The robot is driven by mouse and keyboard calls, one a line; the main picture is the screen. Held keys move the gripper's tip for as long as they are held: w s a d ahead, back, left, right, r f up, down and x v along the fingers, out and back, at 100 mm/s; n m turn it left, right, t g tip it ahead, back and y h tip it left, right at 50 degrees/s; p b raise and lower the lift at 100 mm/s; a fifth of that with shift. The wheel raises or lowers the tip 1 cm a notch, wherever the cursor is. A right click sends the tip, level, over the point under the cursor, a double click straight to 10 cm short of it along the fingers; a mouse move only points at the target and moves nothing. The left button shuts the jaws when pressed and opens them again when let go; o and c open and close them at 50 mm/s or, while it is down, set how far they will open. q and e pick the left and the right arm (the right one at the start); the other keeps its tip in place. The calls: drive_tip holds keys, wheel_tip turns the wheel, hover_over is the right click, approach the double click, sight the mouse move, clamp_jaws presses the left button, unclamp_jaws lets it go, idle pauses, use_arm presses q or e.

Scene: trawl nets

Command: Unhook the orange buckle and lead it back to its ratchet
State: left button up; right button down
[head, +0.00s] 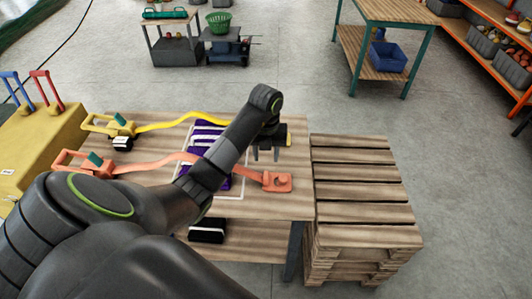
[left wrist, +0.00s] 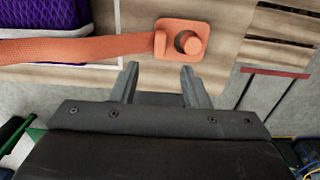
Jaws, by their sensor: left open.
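The orange buckle (head: 277,182) lies flat near the right edge of the table. In the left wrist view the buckle (left wrist: 168,40) shows a round opening with an orange round knob in it. The orange strap (head: 150,163) runs left from it, across the purple bundle, to the orange ratchet (head: 72,163) with a green lever at the left. My left gripper (head: 267,156) is open and empty, beside the buckle on its far side in the head view. In the left wrist view its fingertips (left wrist: 159,70) are apart, just short of the buckle. My right gripper is not in view.
A yellow strap (head: 180,122) with its yellow ratchet (head: 104,126) lies behind the orange one. The purple bundle (head: 222,182) is partly hidden by my left arm. A stack of pallets (head: 358,190) stands right of the table (head: 140,187). A yellow case (head: 35,150) is at left.

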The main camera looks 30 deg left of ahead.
sight(266, 175)
use_arm(q)
wheel_tip(266, 175, down, 5)
drive_tip(key=b, duration=0.4)
drive_tip(key=shift+f, duration=0.2)
wheel_tip(266, 175, down, 3)
drive_tip(key=shift+r+b, duration=0.2)
drive_tip(key=shift+b, duration=0.15)
drive_tip(key=shift+f, duration=1.25)
clamp_jaws()
drive_tip(key=shift+w+d, duration=0.25)
drive_tip(key=shift+d, duration=0.15)
drive_tip(key=shift+r+p, duration=0.25)
drive_tip(key=shift+p, duration=0.15)
